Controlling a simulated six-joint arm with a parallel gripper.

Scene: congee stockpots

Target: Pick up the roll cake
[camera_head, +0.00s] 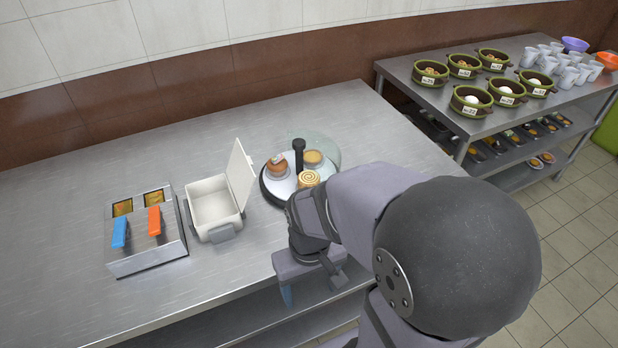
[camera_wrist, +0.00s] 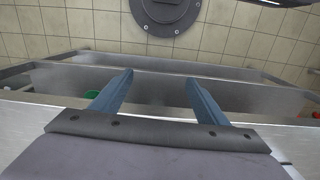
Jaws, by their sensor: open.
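The roll cake (camera_head: 309,179), with a pale spiral on its top, sits on a round tray (camera_head: 271,197) with a black central post, right of the table's middle. A brown pastry (camera_head: 278,166) and a pale yellow round one (camera_head: 313,158) share the tray. My gripper (camera_head: 312,292) hangs at the table's front edge, nearer than the tray and apart from the roll cake. In the wrist view my gripper (camera_wrist: 156,88) shows two blue fingers spread wide with nothing between them. The roll cake is not in the wrist view.
An open white box (camera_head: 213,203) with a raised lid stands left of the tray. Farther left is a metal container (camera_head: 150,250) with blue and orange handles. A shelf table (camera_head: 440,98) at right holds green pots and cups.

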